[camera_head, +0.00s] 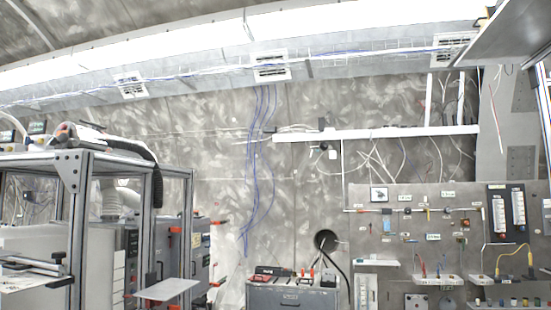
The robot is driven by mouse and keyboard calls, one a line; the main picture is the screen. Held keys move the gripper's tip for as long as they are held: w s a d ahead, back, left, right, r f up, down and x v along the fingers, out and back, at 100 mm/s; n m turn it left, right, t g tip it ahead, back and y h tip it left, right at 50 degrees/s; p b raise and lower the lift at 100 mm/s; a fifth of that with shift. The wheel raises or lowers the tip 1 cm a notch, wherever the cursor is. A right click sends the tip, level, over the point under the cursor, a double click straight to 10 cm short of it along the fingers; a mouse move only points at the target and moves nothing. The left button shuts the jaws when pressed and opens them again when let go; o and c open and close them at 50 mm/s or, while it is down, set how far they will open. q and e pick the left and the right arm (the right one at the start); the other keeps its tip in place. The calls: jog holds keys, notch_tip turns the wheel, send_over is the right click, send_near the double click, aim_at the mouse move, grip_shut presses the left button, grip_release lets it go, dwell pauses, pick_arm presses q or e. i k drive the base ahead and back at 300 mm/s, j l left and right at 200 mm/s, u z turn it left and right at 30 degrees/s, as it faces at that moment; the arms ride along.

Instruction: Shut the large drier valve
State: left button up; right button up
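I cannot single out the large drier valve for sure. A grey panel (400,225) on the right carries several small valves and fittings along thin pipes, too small to tell apart. Neither of my grippers shows in the head view.
A metal-framed rack (75,170) with grey cabinets fills the left. Red handles (219,283) stick out from the cabinets' right side. A grey drawer unit (292,296) with tools on top stands at bottom middle. Blue cables (258,150) hang down the wall.

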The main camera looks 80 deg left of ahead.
aim_at(26, 140)
jog(key=u, duration=3.9)
jog(key=i+j, duration=0.4)
jog(key=i+j+z, duration=0.1)
jog(key=i+j, duration=0.3)
jog(key=j, duration=0.15)
